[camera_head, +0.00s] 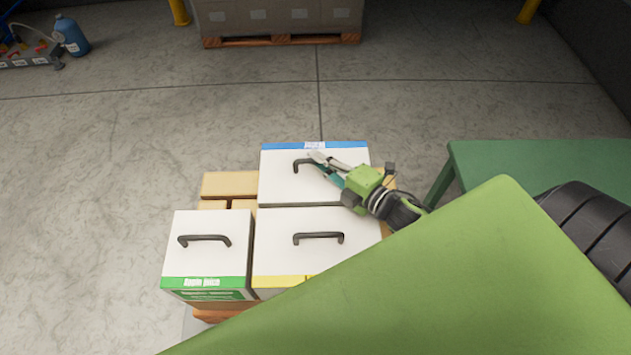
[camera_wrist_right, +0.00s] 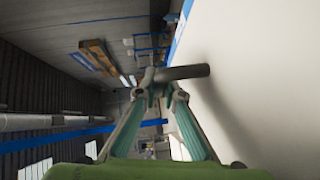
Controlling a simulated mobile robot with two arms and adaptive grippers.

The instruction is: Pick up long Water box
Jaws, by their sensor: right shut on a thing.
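The Water box appears to be the white box with a blue edge band (camera_head: 280,186), at the back of the stack in the head view; its label is too small to read. A dark handle (camera_head: 297,164) is on its top. My right gripper (camera_head: 317,162) is shut on this handle, reaching in from the right. In the right wrist view the fingertips (camera_wrist_right: 157,84) meet around the dark handle bar (camera_wrist_right: 188,72), beside the white box top (camera_wrist_right: 262,70). The fingers hide part of the handle. I cannot tell whether the box is lifted. My left gripper is not in view.
A white box with a green Apple Juice band (camera_head: 205,258) and a white box with a yellow band (camera_head: 285,255) stand close in front. Brown cartons (camera_head: 230,184) lie at left. A green table (camera_head: 540,155) stands right.

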